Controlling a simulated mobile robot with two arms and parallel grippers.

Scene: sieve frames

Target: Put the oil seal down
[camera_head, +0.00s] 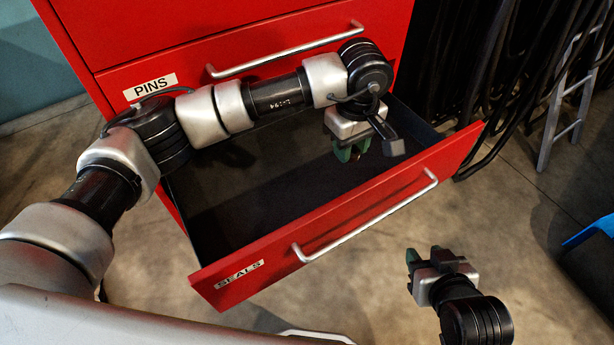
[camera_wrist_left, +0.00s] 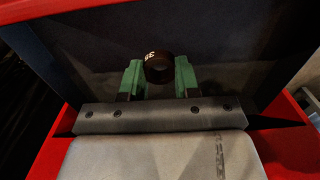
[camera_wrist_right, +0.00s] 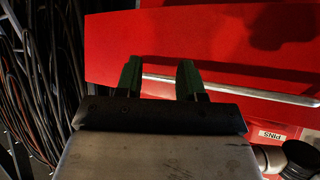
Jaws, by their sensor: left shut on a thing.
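The oil seal (camera_wrist_left: 159,68) is a small dark brown ring with a pale number on it, seen in the left wrist view. My left gripper (camera_head: 352,152) is shut on it, with the green fingers on either side of the ring. In the head view the seal is hidden by the fingers. The gripper points down over the inside of the open drawer labelled SEALS (camera_head: 240,274). I cannot tell how high the seal is above the drawer floor. My right gripper (camera_head: 436,256) is outside the drawer, beyond its front, with its green fingers apart and empty.
The drawer floor (camera_head: 250,200) looks dark and bare. A closed drawer labelled PINS (camera_head: 150,87) is above, with a bar handle (camera_head: 290,54). Black cables (camera_head: 470,60) and a ladder (camera_head: 568,95) stand at the right. A blue object (camera_head: 590,232) is at the right edge.

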